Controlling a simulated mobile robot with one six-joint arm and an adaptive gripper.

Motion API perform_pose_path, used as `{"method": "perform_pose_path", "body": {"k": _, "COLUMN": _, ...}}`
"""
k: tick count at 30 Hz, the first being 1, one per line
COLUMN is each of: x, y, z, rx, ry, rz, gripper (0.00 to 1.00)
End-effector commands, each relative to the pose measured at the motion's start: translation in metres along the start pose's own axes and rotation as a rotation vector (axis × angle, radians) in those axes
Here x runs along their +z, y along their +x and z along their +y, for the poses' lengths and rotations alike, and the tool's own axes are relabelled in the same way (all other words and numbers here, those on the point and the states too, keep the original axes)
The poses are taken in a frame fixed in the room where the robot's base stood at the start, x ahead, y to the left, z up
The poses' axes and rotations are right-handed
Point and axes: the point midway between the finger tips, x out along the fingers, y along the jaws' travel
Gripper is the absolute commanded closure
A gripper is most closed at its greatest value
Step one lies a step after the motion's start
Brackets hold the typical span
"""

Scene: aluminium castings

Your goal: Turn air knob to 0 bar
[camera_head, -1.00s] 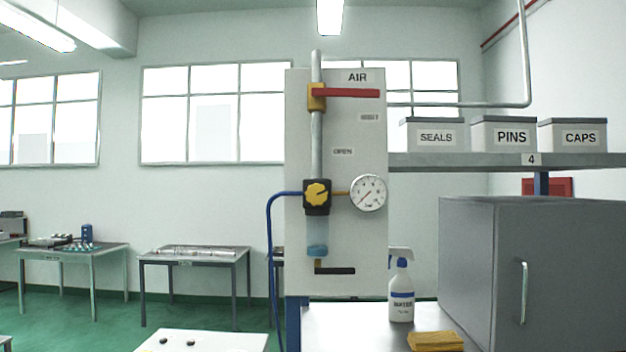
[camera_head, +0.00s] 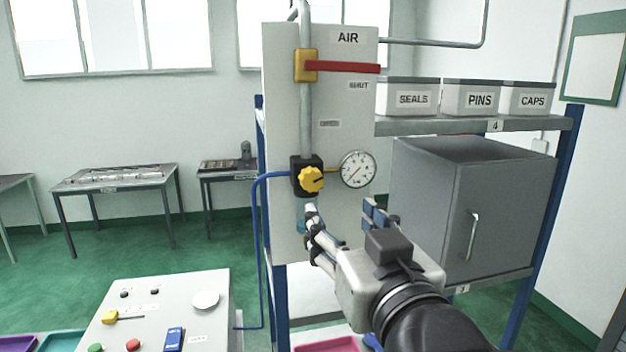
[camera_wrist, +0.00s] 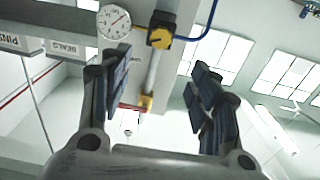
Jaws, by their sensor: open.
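The yellow air knob (camera_head: 311,179) sits on a black regulator block on the white AIR panel (camera_head: 283,130). A round pressure gauge (camera_head: 357,169) is to its right; its needle points to the lower left in the head view. My gripper (camera_head: 342,212) is open and empty, below and in front of the knob, not touching it. In the wrist view the knob (camera_wrist: 160,38) shows upside down, beyond the space between the open fingers (camera_wrist: 160,95), with the gauge (camera_wrist: 114,22) to its left. The clear bowl under the regulator is partly hidden by my gripper.
A red lever (camera_head: 343,67) on a yellow valve is above the knob. A blue hose (camera_head: 259,230) runs down from the regulator's left. Labelled bins (camera_head: 413,97) and a grey cabinet (camera_head: 430,200) are at right. A control panel (camera_head: 215,285) stands at lower left.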

Motion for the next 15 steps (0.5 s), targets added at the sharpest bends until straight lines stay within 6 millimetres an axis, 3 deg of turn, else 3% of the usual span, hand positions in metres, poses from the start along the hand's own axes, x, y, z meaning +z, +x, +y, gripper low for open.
{"method": "perform_pose_path", "body": {"k": 15, "x": 0.001, "y": 0.101, "z": 0.0, "rx": 0.0, "ry": 0.0, "rz": -0.006, "gripper": 0.44}}
